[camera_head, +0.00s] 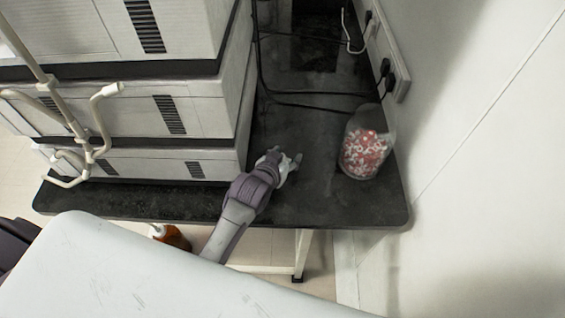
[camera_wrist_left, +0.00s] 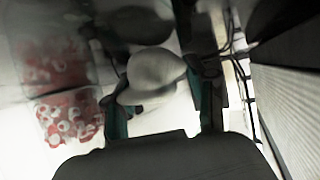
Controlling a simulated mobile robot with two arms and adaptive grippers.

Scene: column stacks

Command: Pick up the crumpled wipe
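The crumpled wipe (camera_wrist_left: 155,75) is a white, rounded lump between the two fingers of my left gripper in the left wrist view. In the head view my left gripper (camera_head: 286,159) is low over the dark tabletop (camera_head: 335,205), with a bit of white showing at its fingers. In the wrist view the fingers of this gripper (camera_wrist_left: 163,105) are wide apart, one on each side of the wipe; firm contact on both sides cannot be made out. My right gripper is not in view.
A clear jar of red and white pieces (camera_head: 366,150) stands right of my left gripper, near the wall. Stacked white boxes (camera_head: 165,115) stand close on its left. Black cables (camera_head: 315,98) lie behind. An orange bottle (camera_head: 172,238) is below the table's front edge.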

